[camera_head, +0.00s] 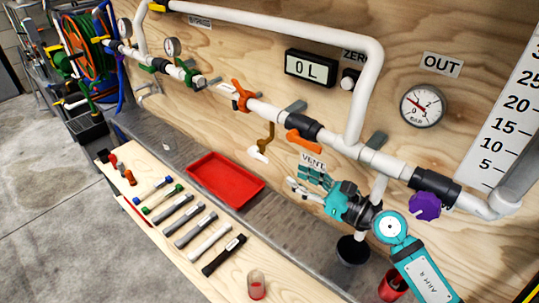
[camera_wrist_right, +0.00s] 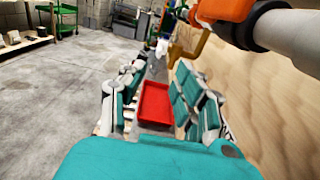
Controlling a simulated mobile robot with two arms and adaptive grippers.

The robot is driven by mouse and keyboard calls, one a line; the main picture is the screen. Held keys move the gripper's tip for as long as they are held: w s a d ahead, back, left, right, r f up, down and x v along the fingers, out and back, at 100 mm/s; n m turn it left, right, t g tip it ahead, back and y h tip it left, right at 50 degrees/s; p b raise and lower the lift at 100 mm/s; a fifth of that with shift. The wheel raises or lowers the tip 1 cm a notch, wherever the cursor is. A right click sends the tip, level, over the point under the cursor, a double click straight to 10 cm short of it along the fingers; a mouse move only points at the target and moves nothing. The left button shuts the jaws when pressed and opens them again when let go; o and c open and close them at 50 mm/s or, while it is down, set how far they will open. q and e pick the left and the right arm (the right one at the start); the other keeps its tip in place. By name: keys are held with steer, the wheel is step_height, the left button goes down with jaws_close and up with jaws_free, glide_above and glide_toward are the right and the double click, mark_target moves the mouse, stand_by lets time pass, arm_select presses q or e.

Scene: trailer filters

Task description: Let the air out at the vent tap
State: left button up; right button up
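The VENT label (camera_head: 313,160) is on the plywood wall under the white pipe, just above my right gripper. An orange lever (camera_head: 305,142) sits right above the label. A tan-handled tap (camera_head: 268,138) with a white end hangs from the pipe to the left; it also shows in the wrist view (camera_wrist_right: 188,48). I cannot tell for sure which tap is the vent tap; my gripper may hide part of it. My right gripper (camera_head: 308,184) is open, its fingers pointing left; in the wrist view (camera_wrist_right: 155,100) nothing is between them. My left gripper is out of view.
A red tray (camera_head: 206,164) lies on the grey ledge. Several tools line the wooden bench in front, with a clear cup (camera_head: 256,285) near its end. A black cup (camera_head: 352,249) stands below my right wrist. A purple knob (camera_head: 425,206) and a gauge (camera_head: 422,105) are to the right.

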mark_target(268, 160)
steer(key=p+x, duration=0.1)
steer(key=x, duration=0.8)
steer(key=shift+w+a, duration=0.35)
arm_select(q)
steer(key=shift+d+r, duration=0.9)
arm_select(e)
jaws_close()
